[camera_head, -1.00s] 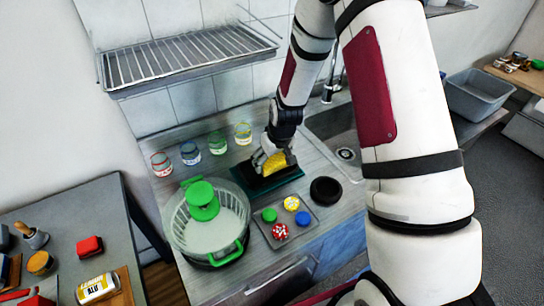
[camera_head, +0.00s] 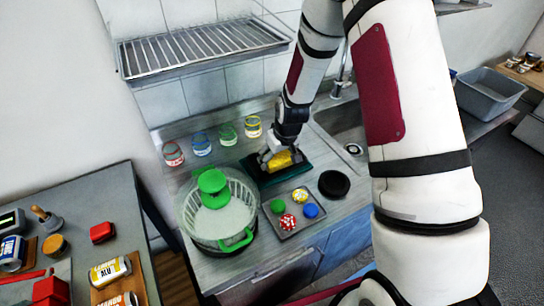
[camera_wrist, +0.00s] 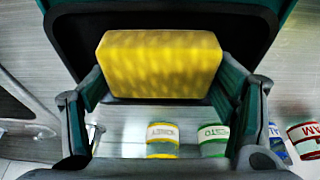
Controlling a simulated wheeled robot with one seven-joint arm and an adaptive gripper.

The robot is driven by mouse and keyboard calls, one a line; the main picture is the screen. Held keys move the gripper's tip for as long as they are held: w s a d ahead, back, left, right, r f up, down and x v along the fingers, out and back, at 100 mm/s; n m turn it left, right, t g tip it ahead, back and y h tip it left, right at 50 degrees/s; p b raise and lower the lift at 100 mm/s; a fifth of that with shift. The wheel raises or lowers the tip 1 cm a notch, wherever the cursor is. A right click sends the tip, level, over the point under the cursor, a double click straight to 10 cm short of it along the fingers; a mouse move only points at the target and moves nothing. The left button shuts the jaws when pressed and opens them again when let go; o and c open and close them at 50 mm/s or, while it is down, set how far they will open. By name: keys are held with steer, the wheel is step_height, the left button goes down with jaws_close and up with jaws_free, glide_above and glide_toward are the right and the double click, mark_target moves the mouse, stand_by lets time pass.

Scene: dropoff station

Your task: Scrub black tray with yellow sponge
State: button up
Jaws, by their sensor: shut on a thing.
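The yellow sponge (camera_head: 280,160) is held in my gripper (camera_head: 276,154), over the black tray. In the wrist view the sponge (camera_wrist: 160,62) sits between the two fingers of my gripper (camera_wrist: 160,85), which are shut on it. The black tray (camera_head: 262,179) lies on the counter, with a dark green edge. It fills the upper part of the wrist view (camera_wrist: 70,35) behind the sponge. The sponge appears to be on or just above the tray surface; its underside contact is hidden.
Several labelled jars (camera_head: 228,133) stand along the counter's back. A strainer pot (camera_head: 216,242) with green parts stands left of the tray. A small tray (camera_head: 291,232) with coloured items and a black disc (camera_head: 334,184) are close in front and right. The sink (camera_head: 345,120) is to the right.

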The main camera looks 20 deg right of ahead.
steer(key=shift+s+d, duration=0.15)
steer(key=shift+d, duration=0.15)
steer(key=shift+s+a, duration=0.1)
steer(key=shift+a, duration=1.45)
steer(key=shift+w+d+f, duration=0.1)
steer(key=shift+w+d, duration=0.5)
steer(key=shift+d, duration=0.1)
steer(key=shift+w+d, duration=0.15)
steer(key=shift+d, duration=0.6)
steer(key=shift+w+d, duration=0.15)
steer(key=shift+d, duration=0.6)
steer(key=shift+s+a+p, duration=0.1)
steer(key=shift+s+a, duration=0.2)
steer(key=shift+a, duration=0.45)
steer(key=shift+s+a+p, duration=0.1)
steer(key=shift+s+a, duration=0.25)
steer(key=shift+a, duration=0.35)
steer(key=shift+s+a+p, duration=0.1)
steer(key=shift+s+a, duration=0.2)
steer(key=shift+a, duration=0.45)
steer(key=shift+d, duration=1.05)
